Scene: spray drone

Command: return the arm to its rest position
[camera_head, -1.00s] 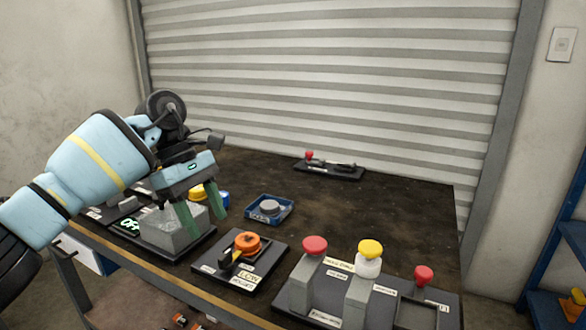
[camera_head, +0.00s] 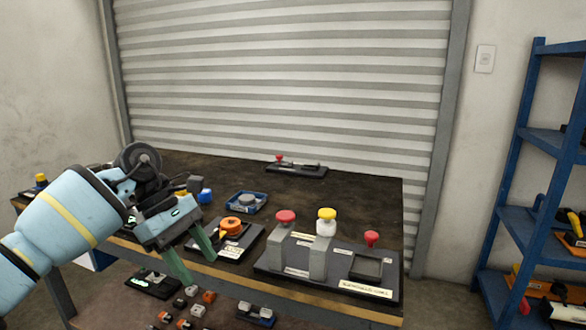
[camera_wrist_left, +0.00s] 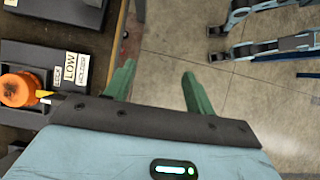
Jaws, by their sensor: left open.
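My left arm comes in from the left in the head view. Its gripper (camera_head: 194,266) is open and empty, with green fingers pointing down just off the front edge of the dark workbench (camera_head: 335,192). In the left wrist view the two green fingers (camera_wrist_left: 160,90) stand apart with only bare floor between them. An orange knob (camera_head: 236,225) on a black plate labelled LOW stands right of the gripper, apart from it. The knob also shows at the left of the wrist view (camera_wrist_left: 18,90). My right gripper is not in view.
A black panel (camera_head: 368,290) with red and yellow knobs stands at the bench's front right. A blue tray (camera_head: 262,207) sits behind the orange knob. A lower shelf holds small parts (camera_head: 208,296) below the gripper. A blue rack (camera_head: 506,170) stands at right.

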